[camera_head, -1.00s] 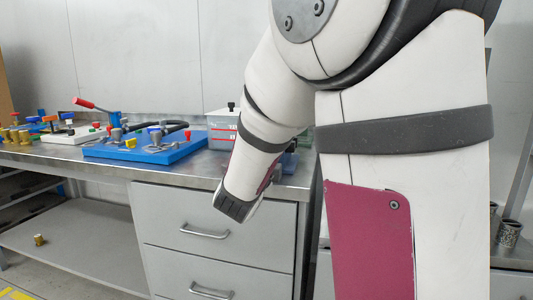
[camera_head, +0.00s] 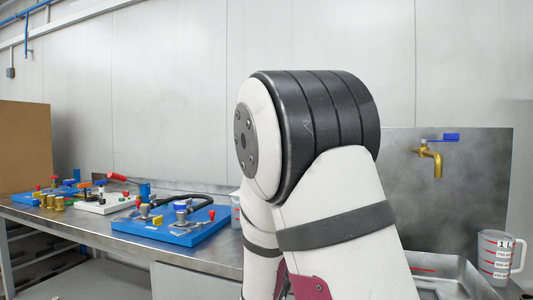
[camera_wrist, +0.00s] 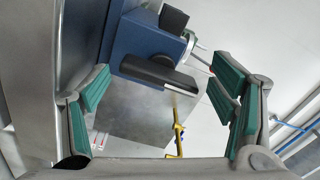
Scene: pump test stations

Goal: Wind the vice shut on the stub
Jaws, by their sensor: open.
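In the wrist view, a blue block with dark jaw-like pieces, which looks like the vice (camera_wrist: 148,48), stands ahead of my gripper (camera_wrist: 158,95). A silver round part (camera_wrist: 198,46) with a thin rod sticks out on its right side. My gripper is open, with green-padded fingers apart to the left and right and nothing between the pads. The vice lies beyond the fingers in the picture; I cannot tell how far. I cannot make out the stub for certain. In the head view, my arm hides my gripper, and no vice can be made out.
On the bench stand a blue board with fittings and a black hose (camera_head: 172,229), a white board (camera_head: 103,203) and several brass pieces (camera_head: 50,202). At the right are a sink (camera_head: 455,272), a brass tap (camera_head: 432,155) and a measuring jug (camera_head: 496,258).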

